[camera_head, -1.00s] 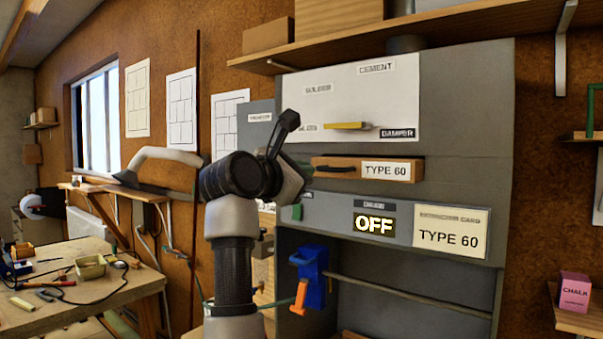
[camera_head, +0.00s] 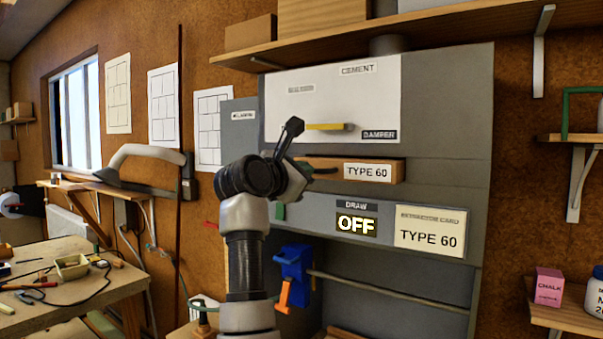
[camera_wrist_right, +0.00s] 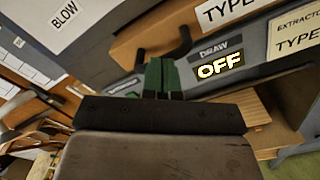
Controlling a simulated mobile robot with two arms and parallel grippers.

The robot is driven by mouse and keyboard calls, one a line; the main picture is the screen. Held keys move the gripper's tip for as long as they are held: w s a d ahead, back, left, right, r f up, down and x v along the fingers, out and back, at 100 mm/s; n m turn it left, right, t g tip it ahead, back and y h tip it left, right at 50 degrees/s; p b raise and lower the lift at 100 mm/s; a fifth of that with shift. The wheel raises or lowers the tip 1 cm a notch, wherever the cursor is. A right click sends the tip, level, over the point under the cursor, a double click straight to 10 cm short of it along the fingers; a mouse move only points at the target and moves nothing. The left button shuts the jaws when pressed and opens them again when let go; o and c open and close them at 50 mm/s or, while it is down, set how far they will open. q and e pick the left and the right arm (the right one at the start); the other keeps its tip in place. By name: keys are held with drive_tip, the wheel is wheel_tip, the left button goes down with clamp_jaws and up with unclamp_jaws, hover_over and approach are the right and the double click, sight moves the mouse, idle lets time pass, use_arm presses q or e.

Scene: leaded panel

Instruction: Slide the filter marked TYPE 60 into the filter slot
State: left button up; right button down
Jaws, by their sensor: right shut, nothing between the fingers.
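The filter marked TYPE 60 (camera_head: 372,171) is a wooden-fronted box with a black handle. It sits in an opening of the grey cabinet (camera_head: 450,140), its front standing out a little from the cabinet face. In the right wrist view its wooden front (camera_wrist_right: 205,38) and curved black handle show at the top. My right gripper (camera_wrist_right: 163,78) has green fingertips, shut together and empty, just below the handle. I cannot tell whether they touch anything. In the head view my right arm (camera_head: 247,215) covers part of the cabinet's left side. My left gripper is not in view.
A panel below the filter shows a lit OFF sign (camera_head: 356,224) and a TYPE 60 card (camera_head: 430,232). A yellow handle (camera_head: 330,127) marked DAMPER is above. A blue and orange tool (camera_head: 293,265) hangs below. A cluttered workbench (camera_head: 90,295) stands at left.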

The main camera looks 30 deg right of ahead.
sight(354, 168)
drive_tip(key=p+x, duration=0.2)
drive_tip(key=x, duration=0.5)
drive_tip(key=shift+p, duration=0.4)
idle(2.5)
drive_tip(key=shift+d+r, duration=0.15)
idle(0.5)
drive_tip(key=shift+s, duration=0.1)
